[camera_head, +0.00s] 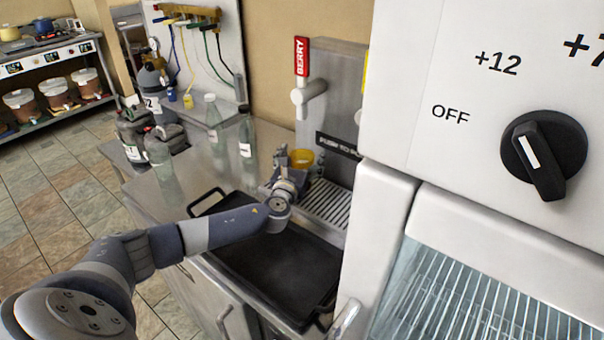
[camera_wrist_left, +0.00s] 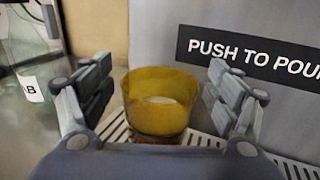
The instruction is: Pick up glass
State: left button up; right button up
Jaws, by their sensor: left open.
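A yellow, see-through glass (camera_wrist_left: 160,102) stands upright on the slotted drip grille below the drink dispenser. In the head view the glass (camera_head: 301,159) shows just beyond my left gripper (camera_head: 289,160), partly hidden by it. In the left wrist view my left gripper (camera_wrist_left: 160,95) is open, with one finger on each side of the glass and visible gaps to both. The glass lies between or just beyond the fingertips; I cannot tell exactly which. My right gripper is not in view.
A dispenser with a red BERRY handle (camera_head: 301,57) stands behind the glass. A black tray (camera_head: 275,268) lies on the counter under my left forearm. Clear bottles (camera_head: 246,138) stand left of the gripper. A white fridge (camera_head: 470,170) with a knob blocks the right.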

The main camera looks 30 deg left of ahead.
pick_arm(q)
jog(key=c, duration=1.6)
jog(key=shift+r, duration=0.1)
grip_shut()
